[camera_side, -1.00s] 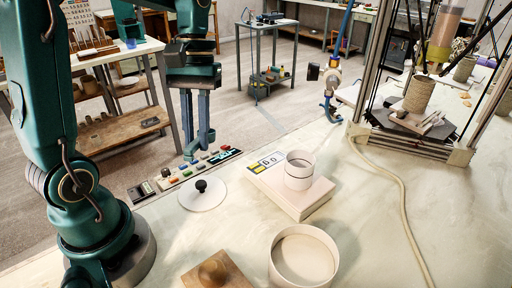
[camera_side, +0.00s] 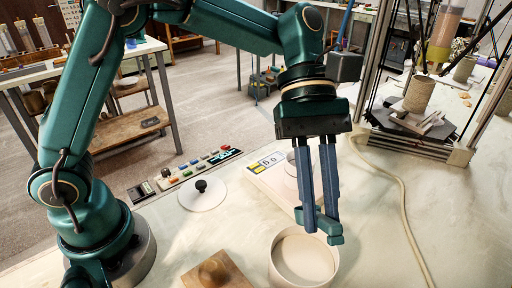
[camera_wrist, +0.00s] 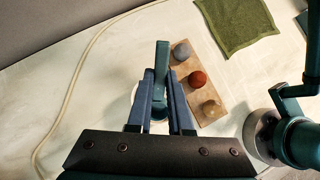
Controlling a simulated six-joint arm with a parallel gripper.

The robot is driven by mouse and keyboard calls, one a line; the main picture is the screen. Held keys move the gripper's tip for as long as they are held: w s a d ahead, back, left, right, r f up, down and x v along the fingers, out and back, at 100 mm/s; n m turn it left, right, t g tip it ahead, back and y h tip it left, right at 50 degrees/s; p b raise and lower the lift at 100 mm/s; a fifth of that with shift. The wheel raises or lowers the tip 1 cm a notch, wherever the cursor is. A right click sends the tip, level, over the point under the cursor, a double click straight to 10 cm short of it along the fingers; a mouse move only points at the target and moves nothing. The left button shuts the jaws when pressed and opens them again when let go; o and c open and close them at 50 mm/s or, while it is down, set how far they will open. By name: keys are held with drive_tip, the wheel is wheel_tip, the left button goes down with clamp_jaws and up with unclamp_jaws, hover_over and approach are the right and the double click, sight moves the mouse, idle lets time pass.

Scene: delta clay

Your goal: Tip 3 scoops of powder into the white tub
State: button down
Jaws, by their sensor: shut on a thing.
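My gripper (camera_side: 320,222) is shut on a teal scoop (camera_side: 334,238), which sits at its fingertips; it also shows between the fingers in the wrist view (camera_wrist: 161,56). The fingers hang just above the far right rim of a wide, round white container (camera_side: 283,274) at the front. Its inside is pale; I cannot tell whether that is powder. A smaller white tub (camera_side: 291,170) stands on a pale scale (camera_side: 268,180) behind the fingers and is mostly hidden by them. I cannot see whether the scoop holds powder.
A white lid with a black knob (camera_side: 203,196) lies left of the scale, near a button panel (camera_side: 195,170). A wooden board (camera_side: 228,272) with balls (camera_wrist: 197,78) lies at the front. A cable (camera_side: 400,195) and a framed printer (camera_side: 420,125) are on the right.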

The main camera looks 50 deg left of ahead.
drive_tip(key=shift+f, duration=5.6)
drive_tip(key=shift+r, duration=0.1)
drive_tip(key=shift+r, duration=4.2)
drive_tip(key=shift+a, duration=0.1)
